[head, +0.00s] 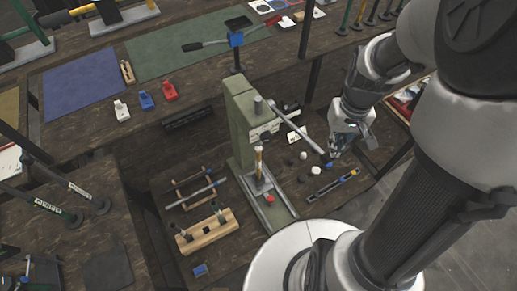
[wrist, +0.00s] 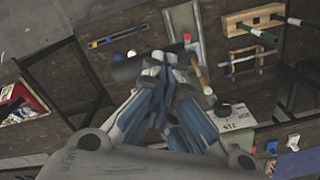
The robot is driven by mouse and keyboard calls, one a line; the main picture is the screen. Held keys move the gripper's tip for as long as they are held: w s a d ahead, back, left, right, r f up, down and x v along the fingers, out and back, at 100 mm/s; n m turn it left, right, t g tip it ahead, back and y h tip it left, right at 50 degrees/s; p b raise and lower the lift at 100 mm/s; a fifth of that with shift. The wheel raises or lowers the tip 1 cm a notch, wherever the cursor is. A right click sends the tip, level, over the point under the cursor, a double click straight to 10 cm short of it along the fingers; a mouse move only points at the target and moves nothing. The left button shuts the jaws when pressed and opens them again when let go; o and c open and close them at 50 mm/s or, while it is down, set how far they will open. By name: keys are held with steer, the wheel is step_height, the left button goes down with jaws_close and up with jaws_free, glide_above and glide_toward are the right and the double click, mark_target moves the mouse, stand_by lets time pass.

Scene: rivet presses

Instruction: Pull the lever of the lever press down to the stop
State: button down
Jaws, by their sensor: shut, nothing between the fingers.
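The green lever press (head: 240,125) stands on the middle bench in the head view, with its pale base plate (head: 272,212) below. Its grey lever (head: 298,126) runs from the pivot near the top of the column out to the right and slants downward in the picture. My gripper (head: 335,155) is at the lever's outer end, shut and empty. A blue spot lies at the fingertips; I cannot tell whether it is the lever's end or a finger. In the wrist view the closed fingers (wrist: 158,58) are beside a dark, blurred shape, and contact with the lever is unclear.
A wooden block with rods (head: 207,231) and a small rack (head: 197,187) stand left of the press. A flat tool with a blue part (head: 332,185) and small knobs lie right of it.

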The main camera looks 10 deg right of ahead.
mark_target(332, 159)
steer(key=shift+s+d+f+b, duration=0.15)
steer(key=shift+f+b, duration=0.3)
steer(key=shift+f, duration=0.25)
steer(key=shift+s+a+f+b, duration=0.1)
steer(key=shift+s+f+b, duration=0.05)
steer(key=shift+f+b, duration=0.4)
steer(key=shift+f, duration=0.1)
steer(key=shift+s+d+f+b, duration=0.1)
steer(key=shift+s+f+b, duration=0.05)
steer(key=shift+f+b, duration=1.2)
steer(key=shift+f, duration=0.35)
steer(key=shift+f, duration=0.2)
steer(key=shift+f+b, duration=1)
steer(key=shift+f, duration=0.3)
steer(key=shift+f+b, duration=1.25)
steer(key=shift+f, duration=0.35)
